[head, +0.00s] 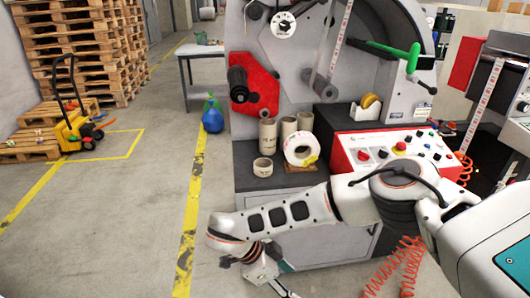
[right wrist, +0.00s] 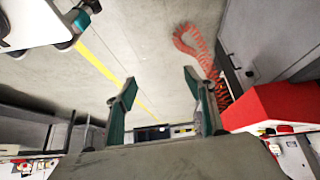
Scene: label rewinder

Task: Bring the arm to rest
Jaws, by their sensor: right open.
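My right arm (head: 290,213) comes in from the right of the head view and stretches across the front of the label rewinder (head: 335,50). Its wrist is bent downward, low in front of the machine's base. My right gripper (right wrist: 160,84) is open in the right wrist view, its two fingers wide apart with nothing between them. In the head view the gripper (head: 268,272) is only partly seen near the bottom edge, over the floor. My left arm and left gripper do not show.
White label roll (head: 301,149) and cardboard cores (head: 267,135) stand on the machine's ledge. The control panel (head: 395,148) lies close behind my arm. Red coiled hoses (head: 398,270) hang at the right.

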